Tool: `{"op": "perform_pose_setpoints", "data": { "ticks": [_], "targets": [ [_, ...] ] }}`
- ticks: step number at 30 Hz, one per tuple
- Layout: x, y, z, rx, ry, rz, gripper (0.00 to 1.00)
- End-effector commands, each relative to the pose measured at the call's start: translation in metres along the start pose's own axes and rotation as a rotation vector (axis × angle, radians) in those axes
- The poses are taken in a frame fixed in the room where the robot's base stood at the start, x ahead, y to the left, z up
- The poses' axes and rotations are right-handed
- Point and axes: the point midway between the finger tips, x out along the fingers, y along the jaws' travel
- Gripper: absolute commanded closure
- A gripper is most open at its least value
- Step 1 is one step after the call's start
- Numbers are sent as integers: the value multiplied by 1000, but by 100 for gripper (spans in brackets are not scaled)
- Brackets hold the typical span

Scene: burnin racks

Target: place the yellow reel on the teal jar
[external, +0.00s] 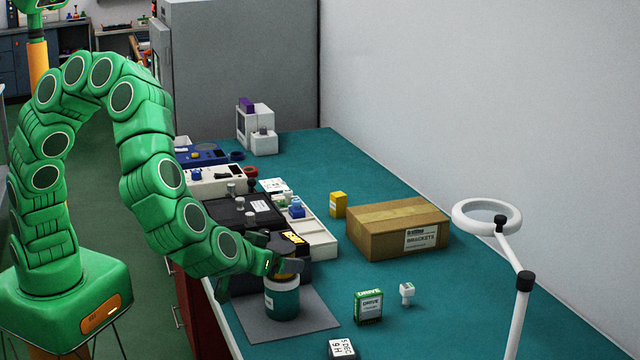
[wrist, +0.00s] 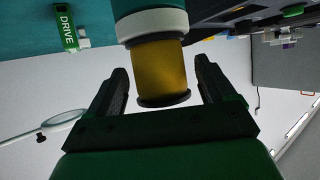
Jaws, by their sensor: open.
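The teal jar (external: 283,300) stands on a grey mat (external: 315,312) near the bench's front edge; it has a pale label and a light band at its top. The yellow reel (wrist: 158,68), with a dark flange, sits on the jar's top end; the wrist view shows the jar (wrist: 150,8) upside down. The reel looks in line with the jar. My gripper (wrist: 162,75) is open, with one finger on each side of the reel and a visible gap at both sides. In the external view the gripper (external: 262,266) partly hides the reel.
A cardboard box (external: 395,228) and a small yellow box (external: 338,204) stand behind the jar. A green-and-white DRIVE box (external: 368,306), a small white item (external: 406,293) and a ring lamp (external: 487,216) are to the right. A black case (external: 240,212) and trays lie behind the gripper.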

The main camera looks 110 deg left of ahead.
Motion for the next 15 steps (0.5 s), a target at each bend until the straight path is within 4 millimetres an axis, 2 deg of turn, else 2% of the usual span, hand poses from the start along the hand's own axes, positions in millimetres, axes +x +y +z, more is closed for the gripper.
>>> {"op": "perform_pose_setpoints", "data": {
  "ticks": [7, 15],
  "targets": [
    [-5, 1, -2, -1, -1, 2, 17],
    [-33, 0, -2, 0, -1, 1, 17]
  ]
}}
